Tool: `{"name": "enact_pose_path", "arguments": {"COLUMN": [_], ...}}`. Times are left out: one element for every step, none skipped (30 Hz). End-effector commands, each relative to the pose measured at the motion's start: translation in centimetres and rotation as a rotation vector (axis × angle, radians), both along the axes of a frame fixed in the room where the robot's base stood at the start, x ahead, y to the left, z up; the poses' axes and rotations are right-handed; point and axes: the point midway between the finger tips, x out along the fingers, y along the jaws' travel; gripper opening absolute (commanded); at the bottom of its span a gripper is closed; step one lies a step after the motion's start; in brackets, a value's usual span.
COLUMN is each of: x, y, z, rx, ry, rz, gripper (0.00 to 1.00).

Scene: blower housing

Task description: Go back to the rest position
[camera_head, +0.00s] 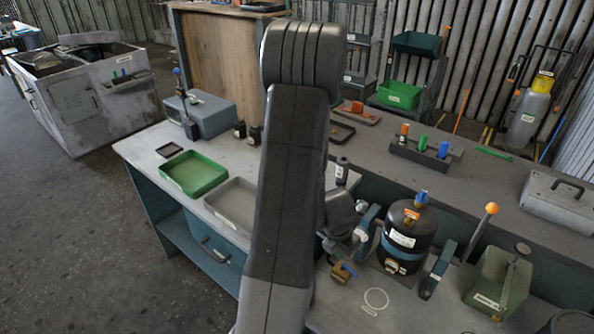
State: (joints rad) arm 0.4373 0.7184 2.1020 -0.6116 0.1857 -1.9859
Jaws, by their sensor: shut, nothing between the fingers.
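My dark arm rises through the middle of the view and bends at the top. A dark wrist part of mine shows just right of it, beside the black blower housing. I cannot make out my gripper's fingers. The black housing (408,236) stands upright on the bench, with a blue band, labels and a blue-topped fitting (421,198) on its lid. Blue clamp arms (367,228) stand at its left and right, apparently swung away from it. A pale ring (375,300) lies flat in front of it. A small brass and blue fitting (343,272) is at its left.
A lever with an orange knob (491,209) and a green container (490,283) stand right of the housing. A rack with coloured pegs (420,152) is behind. A green tray (194,174) and a grey tray (236,203) lie left of my arm.

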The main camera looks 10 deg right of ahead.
Motion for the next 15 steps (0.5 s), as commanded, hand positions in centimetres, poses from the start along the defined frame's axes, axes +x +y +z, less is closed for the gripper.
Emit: {"name": "enact_pose_path", "arguments": {"x": [-0.1,0.0,0.0,0.0,0.0,0.0,0.0,0.1,0.0,0.1,0.1,0.1,0.2,0.3,0.3], "y": [-0.1,-0.1,-0.2,-0.2,-0.3,-0.3,-0.3,-0.3,-0.3,-0.4,-0.4,-0.4,-0.4,-0.5,-0.6], "z": [-0.3,-0.5,-0.7,-0.8,-1.0,-1.2,-1.4,-1.6,-1.9,-2.3,-2.6,-2.9,-3.6,-4.0,-4.5], "rx": [0.0,-0.001,-0.001,-0.002,-0.003,-0.002,-0.002,-0.001,0.001,0.001,0.002,0.004,0.003,0.003,0.003], "ry": [0.002,0.001,0.002,0.003,0.003,0.002,0.003,0.001,0.003,0.003,0.003,0.003,0.001,0.001,0.001], "rz": [-0.001,-0.001,-0.002,-0.001,-0.002,-0.002,0.0,-0.001,-0.001,0.0,-0.001,0.0,-0.001,-0.001,-0.001], "gripper": [0.0,0.0,0.0,0.0,0.0,0.0,0.0,0.0,0.0,0.0,0.0,0.0,0.0,0.0,0.0]}}
